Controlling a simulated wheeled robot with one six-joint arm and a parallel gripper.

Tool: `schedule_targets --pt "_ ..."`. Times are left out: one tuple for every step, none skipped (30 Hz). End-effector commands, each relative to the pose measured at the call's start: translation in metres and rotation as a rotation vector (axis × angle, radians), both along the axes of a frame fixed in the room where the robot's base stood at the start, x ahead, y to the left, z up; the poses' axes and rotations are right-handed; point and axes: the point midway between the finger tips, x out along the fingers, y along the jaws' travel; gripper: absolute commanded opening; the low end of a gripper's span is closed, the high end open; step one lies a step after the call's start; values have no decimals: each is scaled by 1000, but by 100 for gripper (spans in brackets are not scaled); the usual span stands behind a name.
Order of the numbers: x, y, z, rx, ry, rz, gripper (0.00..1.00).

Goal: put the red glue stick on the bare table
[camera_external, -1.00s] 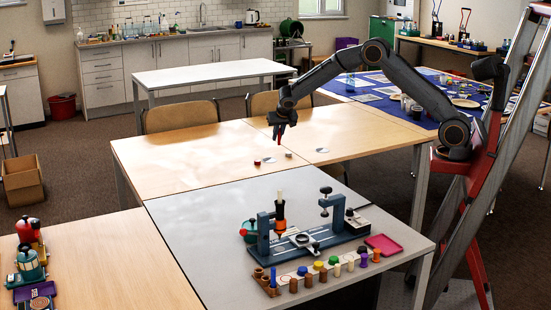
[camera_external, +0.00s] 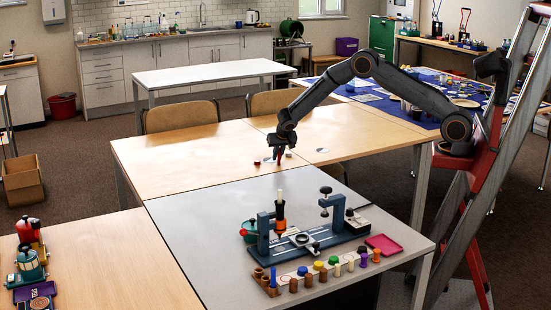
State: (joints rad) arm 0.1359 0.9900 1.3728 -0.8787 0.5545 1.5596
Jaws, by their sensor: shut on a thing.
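My gripper (camera_external: 278,156) is low over the wooden table (camera_external: 190,160), close to its front edge near the grey table. It is shut on the red glue stick, which is mostly hidden by the fingers; only a little dark red shows at their tips. I cannot tell whether the stick touches the table top. A small red-topped piece (camera_external: 257,162) stands just left of my gripper, and another small reddish piece (camera_external: 289,154) is just to its right.
A white disc (camera_external: 322,150) lies to the right of my gripper. The grey table (camera_external: 190,230) in front bears a blue stand (camera_external: 330,237), several coloured pegs and a magenta tray (camera_external: 385,244). The wooden table's left part is clear.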

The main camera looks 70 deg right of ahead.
Motion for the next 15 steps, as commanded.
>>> schedule_targets --pt "0 0 0 0 0 0 0" --pt "0 0 -1 0 0 0 0" --pt "0 0 -2 0 0 0 0" --pt "0 0 -3 0 0 0 0" --pt "0 0 -3 0 0 0 0" --pt "0 0 -4 0 0 0 0" --pt "0 0 -4 0 0 0 16" --pt "0 0 -3 0 0 0 21" --pt "0 0 -3 0 0 0 28" --pt "0 0 -3 0 0 0 29" --pt "0 0 -3 0 0 0 29" --pt "0 0 -3 0 0 0 29" --pt "0 0 -3 0 0 0 29" --pt "0 0 -3 0 0 0 29" --pt "0 0 -3 0 0 0 29"
